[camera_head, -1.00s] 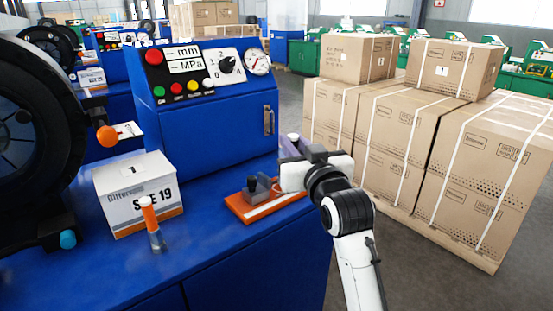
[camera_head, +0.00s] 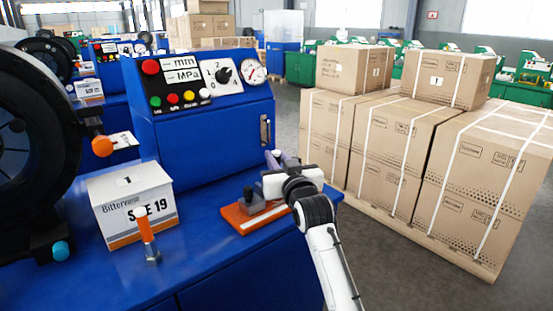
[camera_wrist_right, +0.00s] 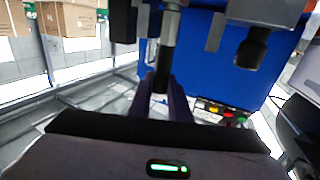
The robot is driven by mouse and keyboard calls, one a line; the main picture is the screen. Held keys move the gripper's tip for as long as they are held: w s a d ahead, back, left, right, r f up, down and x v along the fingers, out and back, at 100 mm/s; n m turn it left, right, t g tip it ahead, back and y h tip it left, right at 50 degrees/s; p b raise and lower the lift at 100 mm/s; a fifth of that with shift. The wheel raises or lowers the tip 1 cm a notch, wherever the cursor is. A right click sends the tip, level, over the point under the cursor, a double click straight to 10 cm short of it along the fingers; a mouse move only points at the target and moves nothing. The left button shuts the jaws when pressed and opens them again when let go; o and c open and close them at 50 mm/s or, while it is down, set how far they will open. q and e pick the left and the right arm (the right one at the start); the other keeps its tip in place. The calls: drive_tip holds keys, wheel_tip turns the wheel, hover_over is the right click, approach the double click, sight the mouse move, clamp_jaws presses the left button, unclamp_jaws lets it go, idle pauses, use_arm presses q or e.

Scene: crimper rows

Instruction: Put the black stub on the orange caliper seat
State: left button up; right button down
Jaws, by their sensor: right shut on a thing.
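The orange caliper seat (camera_head: 238,220) is a flat orange plate on the blue bench, with a pale strip along it. A grey block (camera_head: 256,207) with a dark knob on top stands on it. My right gripper (camera_head: 275,158) is over the plate's right end, partly hiding it. In the right wrist view its dark purple fingers (camera_wrist_right: 163,88) are shut on the black stub (camera_wrist_right: 165,62), a dark cylinder with a silver shaft. Whether the shaft touches the seat I cannot tell. The grey block's dark knob (camera_wrist_right: 252,48) hangs in that view's upper right. My left gripper is out of view.
A white box (camera_head: 132,203) and an upright orange-handled piece (camera_head: 146,228) stand left of the seat. The blue control cabinet (camera_head: 215,140) is behind. A large black wheel (camera_head: 35,150) is at the left. Cartons (camera_head: 375,150) stand beyond the bench's right edge.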

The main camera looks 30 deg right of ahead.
drive_tip(key=c, duration=2)
unclamp_jaws()
drive_tip(key=shift+f, duration=0.2)
drive_tip(key=shift+c, duration=0.2)
drive_tip(key=o, duration=0.4)
drive_tip(key=shift+r, duration=0.15)
drive_tip(key=shift+s, duration=0.2)
drive_tip(key=v, duration=1.1)
drive_tip(key=shift+s, duration=0.3)
drive_tip(key=shift+a+r, duration=0.1)
drive_tip(key=shift+a, duration=0.05)
